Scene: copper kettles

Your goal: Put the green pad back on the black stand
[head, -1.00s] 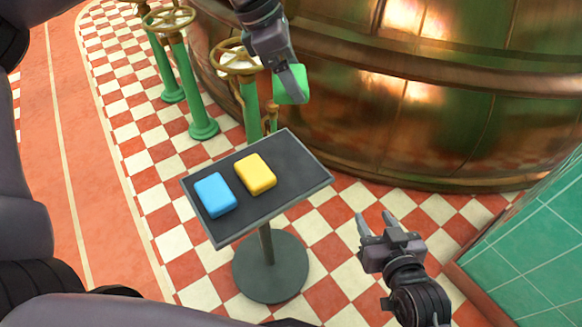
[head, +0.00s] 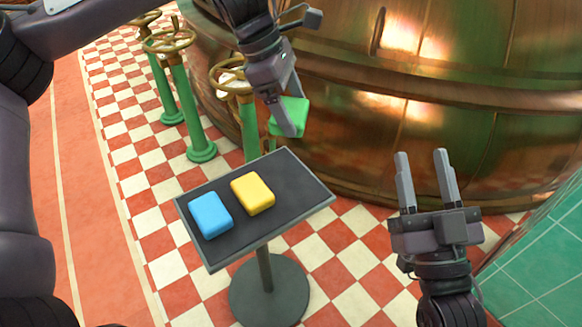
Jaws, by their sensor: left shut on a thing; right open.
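The green pad (head: 297,111) is held in my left gripper (head: 293,118), which is shut on it. It hangs in the air above and beyond the far right part of the black stand (head: 290,195), apart from its top. The stand has a tilted-looking rectangular dark top on a single post with a round base (head: 268,291). A blue pad (head: 210,215) and a yellow pad (head: 253,193) lie side by side on the stand's left and middle. My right gripper (head: 423,165) is open and empty, to the right of the stand.
The right part of the stand top is bare. A large copper kettle (head: 470,130) stands behind. Green posts with brass handwheels (head: 190,100) stand at the back left. A green tiled block (head: 545,260) is at the right.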

